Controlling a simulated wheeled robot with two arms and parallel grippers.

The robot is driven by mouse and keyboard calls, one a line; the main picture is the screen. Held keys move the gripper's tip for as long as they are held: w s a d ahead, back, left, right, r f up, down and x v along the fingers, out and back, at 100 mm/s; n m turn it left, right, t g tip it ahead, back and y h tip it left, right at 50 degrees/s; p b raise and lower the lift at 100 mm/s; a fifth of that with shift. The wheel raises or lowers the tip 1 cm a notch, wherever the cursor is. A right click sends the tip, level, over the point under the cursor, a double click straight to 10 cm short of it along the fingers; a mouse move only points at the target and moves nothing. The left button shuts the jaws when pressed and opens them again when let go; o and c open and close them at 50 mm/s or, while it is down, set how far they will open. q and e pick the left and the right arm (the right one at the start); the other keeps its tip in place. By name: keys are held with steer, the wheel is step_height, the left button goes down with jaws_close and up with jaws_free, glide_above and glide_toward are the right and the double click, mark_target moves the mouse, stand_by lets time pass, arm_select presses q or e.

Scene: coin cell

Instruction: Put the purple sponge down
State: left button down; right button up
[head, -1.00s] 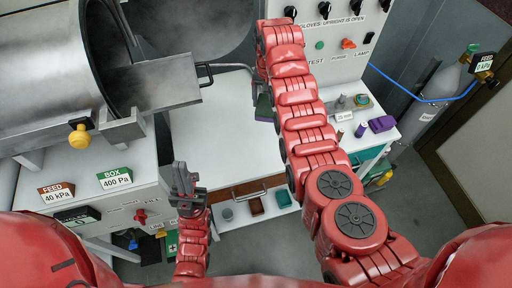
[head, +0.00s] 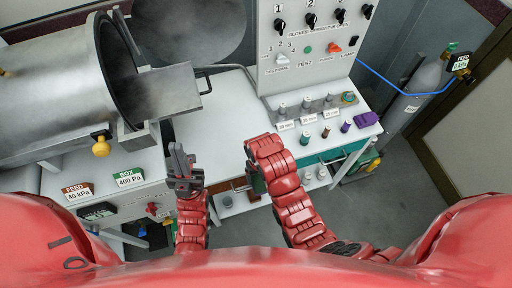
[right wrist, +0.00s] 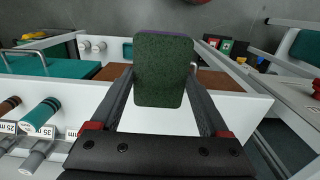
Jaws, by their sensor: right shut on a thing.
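The purple sponge shows in the right wrist view as a dark green scouring face (right wrist: 163,70) with a thin purple edge along its top. My right gripper (right wrist: 163,88) is shut on it, one finger at each side. In the head view my right gripper (head: 254,165) is low at the front edge of the white bench (head: 215,125), with a green bit of the sponge (head: 257,183) showing beside it. I cannot tell whether the sponge touches anything. My left gripper (head: 183,165) points up, empty, left of the right one; its finger gap is unclear.
A purple block (head: 367,119) lies at the bench's right end, beside several small labelled cylinders (head: 304,138). A switch panel (head: 310,45) stands behind. A metal chamber (head: 60,100) with a protruding tray (head: 170,90) is at left. The bench's middle is clear.

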steer(key=w+b, duration=0.3)
steer(key=w, duration=0.1)
steer(key=w+a+f+b, duration=0.1)
steer(key=w+b, duration=0.2)
steer(key=w, duration=0.2)
steer(key=w+b, duration=0.4)
steer(key=w, duration=0.1)
steer(key=shift+a+f, duration=0.15)
steer(key=shift+f, duration=0.15)
steer(key=shift+w, duration=0.55)
step_height(320, 180, down, 3)
steer(key=shift+r+p, duration=0.1)
steer(key=shift+p, duration=0.95)
steer(key=shift+f, duration=0.3)
steer(key=shift+f, duration=0.1)
